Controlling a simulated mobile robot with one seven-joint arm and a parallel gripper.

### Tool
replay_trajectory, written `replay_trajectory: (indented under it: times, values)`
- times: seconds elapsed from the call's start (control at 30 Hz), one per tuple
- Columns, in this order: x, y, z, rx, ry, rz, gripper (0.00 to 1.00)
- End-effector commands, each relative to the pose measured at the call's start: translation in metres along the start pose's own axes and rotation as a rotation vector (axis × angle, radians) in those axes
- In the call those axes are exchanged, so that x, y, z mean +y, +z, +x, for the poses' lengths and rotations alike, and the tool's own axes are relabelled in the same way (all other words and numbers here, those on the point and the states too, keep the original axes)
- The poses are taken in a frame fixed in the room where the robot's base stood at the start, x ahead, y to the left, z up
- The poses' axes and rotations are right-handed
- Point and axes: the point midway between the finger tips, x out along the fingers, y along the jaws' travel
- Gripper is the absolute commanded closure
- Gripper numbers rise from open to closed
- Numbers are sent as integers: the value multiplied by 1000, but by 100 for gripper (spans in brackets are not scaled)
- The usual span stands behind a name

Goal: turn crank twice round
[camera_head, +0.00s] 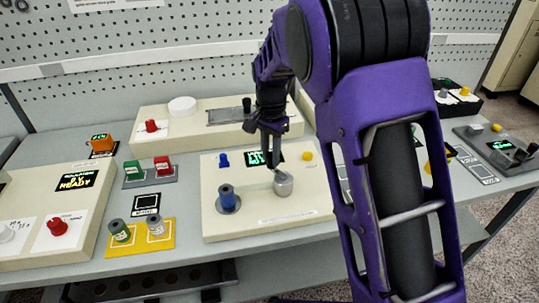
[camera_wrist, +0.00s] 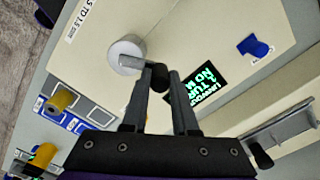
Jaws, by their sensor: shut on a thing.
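The crank is on the cream winding panel (camera_head: 245,222) in the middle of the bench. Its grey metal hub (camera_head: 283,184) also shows in the wrist view, upper left (camera_wrist: 126,54), with a short arm to a black handle knob (camera_wrist: 158,77). My gripper (camera_head: 275,166) comes down from above, with its fingers around the knob; in the wrist view the fingertips (camera_wrist: 160,80) are closed on it. A blue spool (camera_head: 228,200) stands upright on the panel, left of the crank. A small display with green text (camera_head: 263,158) lies behind the hub, partly hidden by my gripper.
Green and pale spools (camera_head: 119,231) sit on a yellow mat at left. A raised cream box (camera_head: 180,135) with a red knob is behind. My arm hides the right side.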

Motion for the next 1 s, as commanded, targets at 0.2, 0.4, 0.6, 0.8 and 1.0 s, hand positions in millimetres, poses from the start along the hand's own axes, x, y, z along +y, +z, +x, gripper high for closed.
replay_trajectory:
  times: [0.2,0.4,0.6,0.8,1.0]
  values:
    - [0,-1,0,0,1,11,100]
    - [0,-1,0,0,1,10,100]
    - [0,-1,0,0,1,10,46]
    - [0,-1,0,0,1,10,43]
    - [0,-1,-6,1,-1,9,43]
